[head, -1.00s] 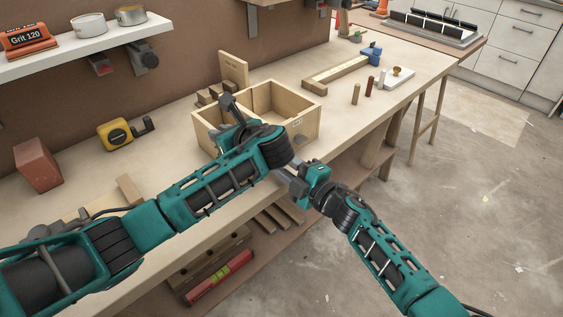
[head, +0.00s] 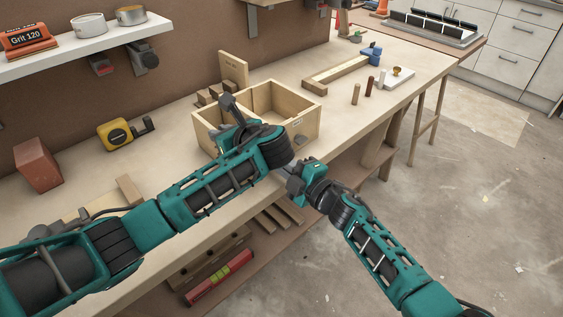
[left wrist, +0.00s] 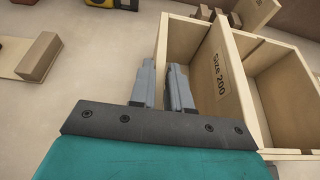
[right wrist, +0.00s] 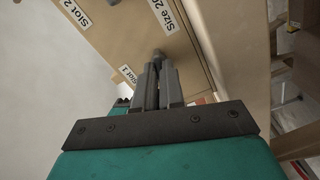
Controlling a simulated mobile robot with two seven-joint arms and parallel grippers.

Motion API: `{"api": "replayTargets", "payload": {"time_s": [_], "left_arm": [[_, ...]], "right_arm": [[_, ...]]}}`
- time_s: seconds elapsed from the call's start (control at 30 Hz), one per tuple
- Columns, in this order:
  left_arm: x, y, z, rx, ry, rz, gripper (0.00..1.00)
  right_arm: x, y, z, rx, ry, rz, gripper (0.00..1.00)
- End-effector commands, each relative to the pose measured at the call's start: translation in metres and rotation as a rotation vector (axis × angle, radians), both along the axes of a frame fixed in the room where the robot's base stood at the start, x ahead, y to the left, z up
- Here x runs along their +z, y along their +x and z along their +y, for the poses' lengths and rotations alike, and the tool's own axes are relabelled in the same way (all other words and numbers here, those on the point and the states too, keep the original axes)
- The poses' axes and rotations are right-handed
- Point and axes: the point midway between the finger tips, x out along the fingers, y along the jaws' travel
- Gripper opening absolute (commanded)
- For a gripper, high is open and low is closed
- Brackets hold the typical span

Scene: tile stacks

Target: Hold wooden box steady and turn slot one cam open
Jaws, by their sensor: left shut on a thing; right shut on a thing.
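The open, divided wooden box (head: 305,120) stands on the workbench; its "Size 200" label shows in the left wrist view. My left gripper (left wrist: 163,68) is shut on the box's left wall, one finger on each side of it. My left arm crosses the front of the box in the head view. My right gripper (right wrist: 160,68) is at the box's labelled face and is shut on the small dark slot one cam (right wrist: 159,54), beside the "Slot 1" label (right wrist: 127,74). The fingers cover most of the cam, so its angle is hard to tell. The "Slot 2" label (right wrist: 75,13) is farther left.
A yellow tape measure (head: 117,134) and a reddish block (head: 38,166) lie left of the box. Several upright pegs (head: 356,94) and a wooden square (head: 340,70) are to its right. A shelf (head: 75,52) overhangs the back left. Open floor lies to the right.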

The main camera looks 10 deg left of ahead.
Motion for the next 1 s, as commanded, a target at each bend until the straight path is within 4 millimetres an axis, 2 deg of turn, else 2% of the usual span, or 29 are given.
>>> {"api": "replayTargets", "payload": {"time_s": [0.17,0.5,0.83,0.87,1.0], "left_arm": [[-0.0003,-0.0001,0.0000,0.000,-0.001,0.001,0.00],[-0.0003,-0.0001,0.0000,0.000,0.000,0.000,0.00],[-0.0003,-0.0001,0.0000,0.000,0.000,0.000,0.00],[-0.0003,-0.0001,0.0000,0.000,0.000,0.000,0.00],[-0.0004,0.0000,0.0001,0.000,0.000,0.000,0.00]], "right_arm": [[-0.0009,-0.0003,-0.0002,0.000,-0.008,-0.010,0.00],[-0.0016,-0.0007,0.0002,0.001,-0.143,-0.200,0.00],[-0.0015,-0.0007,0.0003,0.001,-0.155,-0.218,0.00],[-0.0016,-0.0008,0.0003,0.001,-0.154,-0.217,0.10],[-0.0015,-0.0006,0.0003,0.001,-0.154,-0.217,0.24]]}}
